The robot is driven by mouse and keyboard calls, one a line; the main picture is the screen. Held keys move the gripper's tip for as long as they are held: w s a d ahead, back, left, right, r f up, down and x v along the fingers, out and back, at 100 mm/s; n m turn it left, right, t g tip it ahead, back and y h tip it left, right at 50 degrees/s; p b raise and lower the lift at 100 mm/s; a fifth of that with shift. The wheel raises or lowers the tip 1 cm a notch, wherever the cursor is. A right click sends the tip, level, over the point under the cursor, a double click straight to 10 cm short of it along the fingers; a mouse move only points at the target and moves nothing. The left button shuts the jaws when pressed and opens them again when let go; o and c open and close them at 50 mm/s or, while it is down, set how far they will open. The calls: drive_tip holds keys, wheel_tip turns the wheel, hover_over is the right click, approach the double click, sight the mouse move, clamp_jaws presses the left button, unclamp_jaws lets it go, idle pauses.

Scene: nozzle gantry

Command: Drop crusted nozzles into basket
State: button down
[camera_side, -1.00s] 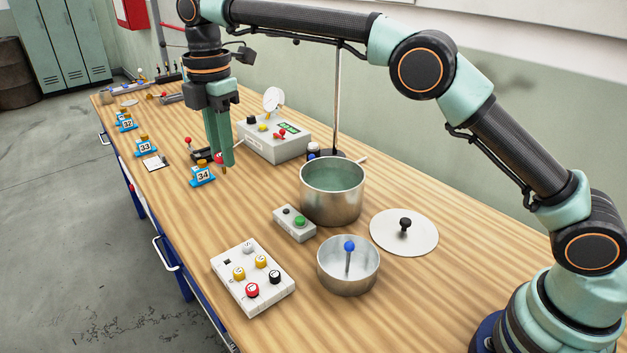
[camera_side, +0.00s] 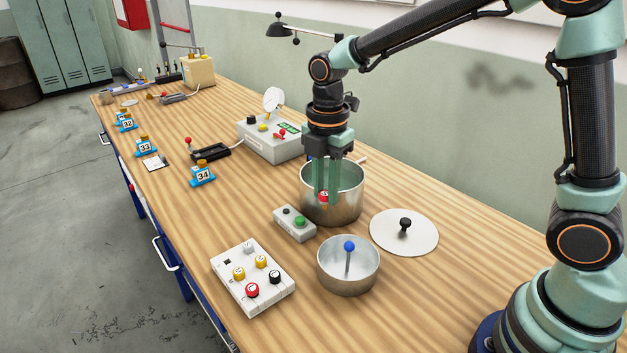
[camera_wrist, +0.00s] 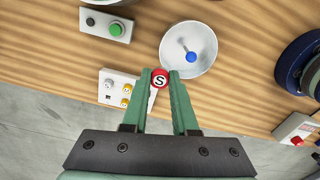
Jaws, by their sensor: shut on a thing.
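My gripper (camera_side: 326,200) is shut on a red-capped nozzle (camera_side: 323,196). In the wrist view the nozzle's red cap with a letter S (camera_wrist: 159,78) shows between my fingertips (camera_wrist: 160,75); its lower part is hidden. In the side view my fingers overlap the front wall of the large metal pot (camera_side: 345,212); their exact height and depth I cannot tell. A smaller open metal container (camera_side: 330,278), perhaps the basket, stands nearer, with a blue-knobbed rod upright in it; it also shows in the wrist view (camera_wrist: 205,62). A white block (camera_side: 250,295) holds white, yellow, black and red caps.
A small box with a green button (camera_side: 294,223) stands beside the pot. A round lid with a black knob (camera_side: 404,231) lies to the right. A grey control box (camera_side: 272,145) and blue stands with number tags (camera_side: 202,176) are farther back.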

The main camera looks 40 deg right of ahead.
wheel_tip(320, 180, down, 7)
drive_tip(key=s+d, duration=0.1)
drive_tip(key=s, duration=0.1)
drive_tip(key=shift+s+d+f, duration=0.15)
drive_tip(key=shift+s+d, duration=0.05)
idle(0.5)
drive_tip(key=c, duration=0.6)
unclamp_jaws()
wheel_tip(320, 180, up, 12)
